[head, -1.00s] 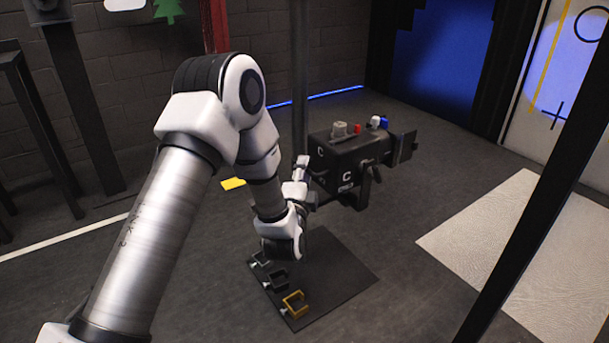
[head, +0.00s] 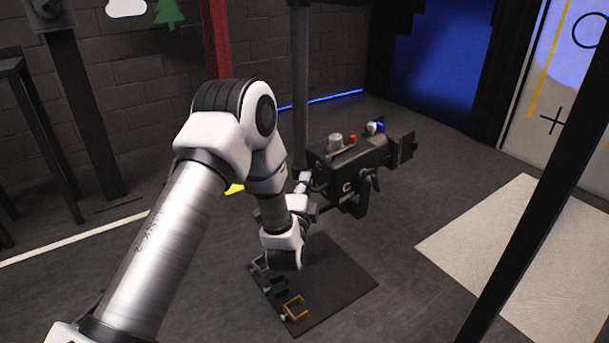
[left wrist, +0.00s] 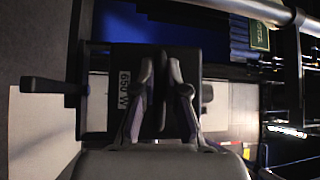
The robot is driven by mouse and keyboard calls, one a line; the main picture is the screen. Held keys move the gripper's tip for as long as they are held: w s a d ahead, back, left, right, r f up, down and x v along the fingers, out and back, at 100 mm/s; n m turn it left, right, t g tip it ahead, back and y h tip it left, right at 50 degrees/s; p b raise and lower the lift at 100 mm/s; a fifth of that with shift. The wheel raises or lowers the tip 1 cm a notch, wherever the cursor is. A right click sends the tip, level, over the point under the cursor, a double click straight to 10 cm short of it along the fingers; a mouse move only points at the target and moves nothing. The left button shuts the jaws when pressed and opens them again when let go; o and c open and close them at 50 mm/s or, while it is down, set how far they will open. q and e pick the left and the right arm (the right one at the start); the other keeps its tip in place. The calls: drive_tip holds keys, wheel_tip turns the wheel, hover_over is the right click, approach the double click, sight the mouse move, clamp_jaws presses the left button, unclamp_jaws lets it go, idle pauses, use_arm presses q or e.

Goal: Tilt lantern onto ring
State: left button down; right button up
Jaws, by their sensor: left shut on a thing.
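The lantern (head: 345,178) is a black box marked C, with a grey knob, a red knob and blue and white knobs on top. Its front faces right and its rear sits a little low. My left gripper (head: 303,187) is at its rear; the left wrist view shows the fingers (left wrist: 160,100) shut on a thin dark part behind the lantern's black back (left wrist: 120,75), labelled 650 W. A black ring (head: 590,24) is drawn on the pale panel at upper right, partly cut by the frame. A pale blue light pool (head: 574,68) lies on the panel, reaching toward the ring.
A dark floor plate (head: 340,292) with a yellow bracket (head: 294,309) and dark brackets lies below my arm. A black post (head: 530,205) crosses the right side. A pale mat (head: 480,240) lies on the floor. A cross (head: 553,120) is below the ring.

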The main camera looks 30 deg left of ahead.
use_arm(q)
drive_tip(key=c, duration=1.2)
unclamp_jaws()
drive_tip(key=shift+f, duration=0.1)
drive_tip(key=v, duration=0.7)
drive_tip(key=shift+s, duration=0.2)
drive_tip(key=shift+d, duration=0.1)
